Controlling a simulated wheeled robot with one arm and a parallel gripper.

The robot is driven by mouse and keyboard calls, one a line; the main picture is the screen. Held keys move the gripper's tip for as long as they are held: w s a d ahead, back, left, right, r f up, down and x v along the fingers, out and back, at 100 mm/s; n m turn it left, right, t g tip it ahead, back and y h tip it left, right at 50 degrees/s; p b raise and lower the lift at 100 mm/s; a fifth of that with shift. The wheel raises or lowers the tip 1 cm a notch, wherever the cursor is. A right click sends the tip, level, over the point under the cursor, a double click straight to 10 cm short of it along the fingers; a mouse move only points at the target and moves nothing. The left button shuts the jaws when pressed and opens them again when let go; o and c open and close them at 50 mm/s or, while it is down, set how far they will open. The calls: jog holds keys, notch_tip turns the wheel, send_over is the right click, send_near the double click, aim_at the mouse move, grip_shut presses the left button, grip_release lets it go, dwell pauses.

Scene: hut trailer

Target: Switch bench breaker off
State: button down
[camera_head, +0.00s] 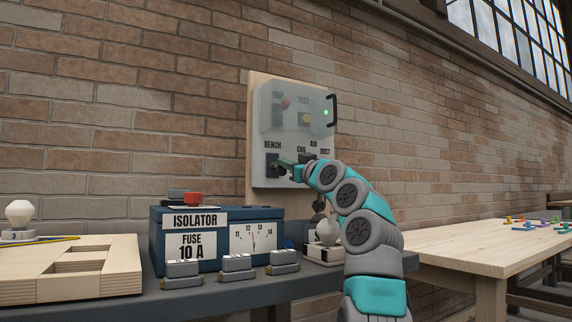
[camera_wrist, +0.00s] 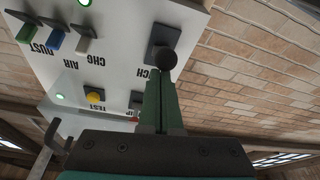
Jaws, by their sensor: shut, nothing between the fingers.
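The bench breaker (camera_head: 271,164) is a dark switch under the BENCH label, at the lower left of a pale wall panel (camera_head: 262,181). In the wrist view the breaker (camera_wrist: 161,36) is a dark square base with a round black knob sticking out towards the camera. My gripper (camera_head: 287,163) is shut and empty, its green fingers pointing at the panel. In the wrist view the fingertips (camera_wrist: 160,74) are right beside the knob. I cannot tell whether they touch it. The fingers cover part of the BENCH label there.
Other switches, one grey (camera_wrist: 85,40), one blue (camera_wrist: 57,40), sit along the same row. A clear cover (camera_head: 291,95) encloses the upper controls, including a yellow button (camera_wrist: 95,97). A blue isolator box (camera_head: 215,262) stands on the bench below. A wooden table (camera_head: 470,245) is right.

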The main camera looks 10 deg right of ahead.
jog(key=s+r+b, duration=0.2)
jog(key=s+r, duration=0.2)
jog(key=s, duration=1.3)
jog(key=shift+a, duration=0.25)
